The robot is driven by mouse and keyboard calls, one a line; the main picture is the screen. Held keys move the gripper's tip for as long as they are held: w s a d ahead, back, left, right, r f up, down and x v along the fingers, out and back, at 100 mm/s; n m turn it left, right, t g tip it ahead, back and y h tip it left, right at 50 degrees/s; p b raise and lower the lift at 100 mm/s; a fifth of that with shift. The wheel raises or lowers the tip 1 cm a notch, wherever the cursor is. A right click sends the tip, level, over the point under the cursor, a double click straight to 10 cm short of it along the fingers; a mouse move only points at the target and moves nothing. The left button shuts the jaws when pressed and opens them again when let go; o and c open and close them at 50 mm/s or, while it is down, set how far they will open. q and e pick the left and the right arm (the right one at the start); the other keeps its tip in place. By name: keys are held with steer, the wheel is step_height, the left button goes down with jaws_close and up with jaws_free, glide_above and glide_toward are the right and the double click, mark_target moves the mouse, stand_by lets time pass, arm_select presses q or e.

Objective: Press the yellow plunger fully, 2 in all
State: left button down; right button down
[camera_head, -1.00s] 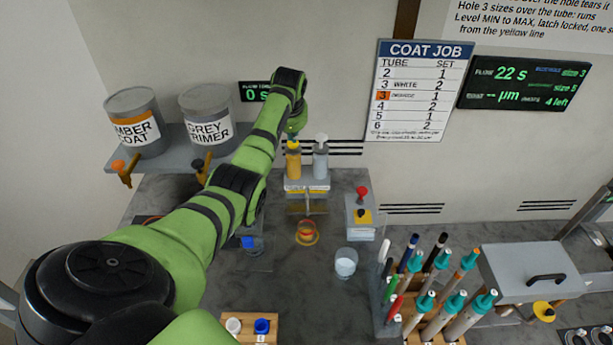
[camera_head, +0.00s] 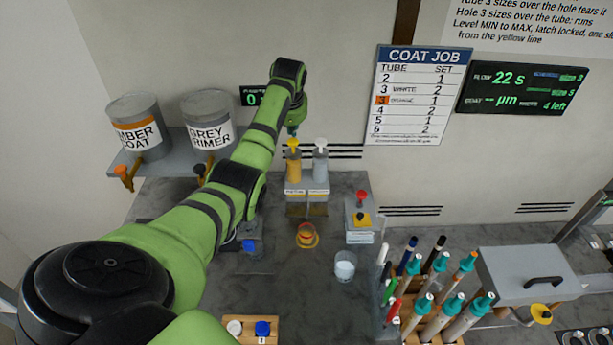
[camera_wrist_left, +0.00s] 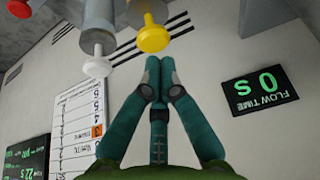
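The yellow plunger (camera_head: 293,144) tops the amber pump bottle (camera_head: 294,170) at the back of the bench. In the left wrist view its round yellow head (camera_wrist_left: 153,38) shows close to my fingertips. My left gripper (camera_head: 292,130) is just above the plunger, partly hidden by its own wrist. In the left wrist view, the teal fingers of my left gripper (camera_wrist_left: 154,70) are together, with nothing between them. I cannot tell whether they touch the plunger. A white plunger (camera_head: 320,145) stands beside it on a grey bottle. My right gripper is not in view.
An orange-rimmed cup (camera_head: 306,235) stands in front of the pumps. A box with a red knob (camera_head: 361,197) is at their right. A clear beaker (camera_head: 345,265) and a rack of pens and tubes (camera_head: 430,300) stand nearer. Paint cans (camera_head: 140,125) sit on the left shelf.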

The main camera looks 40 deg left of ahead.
mark_target(293, 141)
arm_select(q)
steer(key=shift+f, duration=0.1)
steer(key=shift+f+b, duration=0.6)
steer(key=shift+f, duration=1.35)
steer(key=shift+r, duration=0.15)
steer(key=shift+r+p, duration=0.7)
steer(key=shift+r, duration=1.2)
steer(key=shift+r, duration=3)
